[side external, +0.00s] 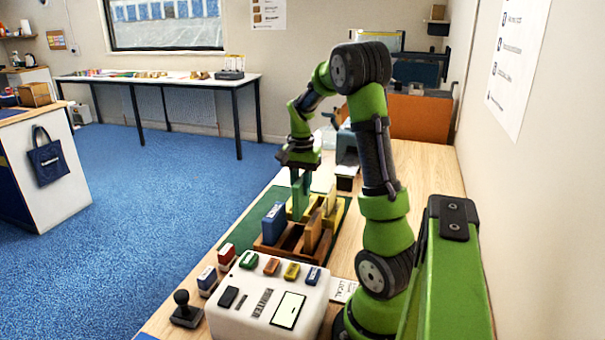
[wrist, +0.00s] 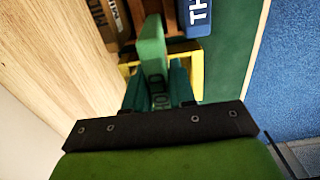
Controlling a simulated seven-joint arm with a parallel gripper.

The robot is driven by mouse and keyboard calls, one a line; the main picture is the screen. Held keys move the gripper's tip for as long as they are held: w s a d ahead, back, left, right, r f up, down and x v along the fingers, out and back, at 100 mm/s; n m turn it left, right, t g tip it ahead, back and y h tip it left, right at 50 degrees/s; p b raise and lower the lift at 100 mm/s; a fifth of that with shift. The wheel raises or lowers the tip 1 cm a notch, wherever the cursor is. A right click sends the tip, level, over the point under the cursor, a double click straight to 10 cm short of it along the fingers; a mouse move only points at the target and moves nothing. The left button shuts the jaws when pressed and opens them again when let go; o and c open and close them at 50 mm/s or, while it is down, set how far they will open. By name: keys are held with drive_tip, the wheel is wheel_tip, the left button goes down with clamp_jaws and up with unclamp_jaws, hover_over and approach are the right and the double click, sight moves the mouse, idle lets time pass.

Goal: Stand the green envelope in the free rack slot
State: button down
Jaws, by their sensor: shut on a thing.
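The green envelope (wrist: 152,48) is a slim block with dark lettering, held between my gripper's two teal fingers (wrist: 157,85) in the wrist view. In the side view my gripper (side external: 301,180) points down over the far end of the wooden rack (side external: 262,248), with the green envelope (side external: 297,203) upright below it. A yellow-edged part (wrist: 197,78) lies around the envelope's end in the wrist view. I cannot tell whether the envelope is inside a slot or just above it. The rack also holds a blue envelope (side external: 273,223) and tan ones (side external: 313,231).
The rack stands on a green mat (side external: 238,232) on a wooden table. A white box with coloured blocks (side external: 266,304) stands in front, beside small stamps (side external: 207,280) and a black joystick-like thing (side external: 185,308). A wall runs along the right.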

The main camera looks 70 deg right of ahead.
sight(293, 217)
drive_tip(key=a, duration=0.6)
drive_tip(key=shift+s+a+r, duration=0.15)
drive_tip(key=shift+a+r, duration=0.05)
drive_tip(key=shift+a, duration=0.2)
drive_tip(key=shift+f, duration=0.95)
drive_tip(key=shift+f, duration=0.4)
drive_tip(key=shift+f, duration=0.6)
drive_tip(key=shift+f, duration=0.4)
idle(0.3)
drive_tip(key=shift+f, duration=0.75)
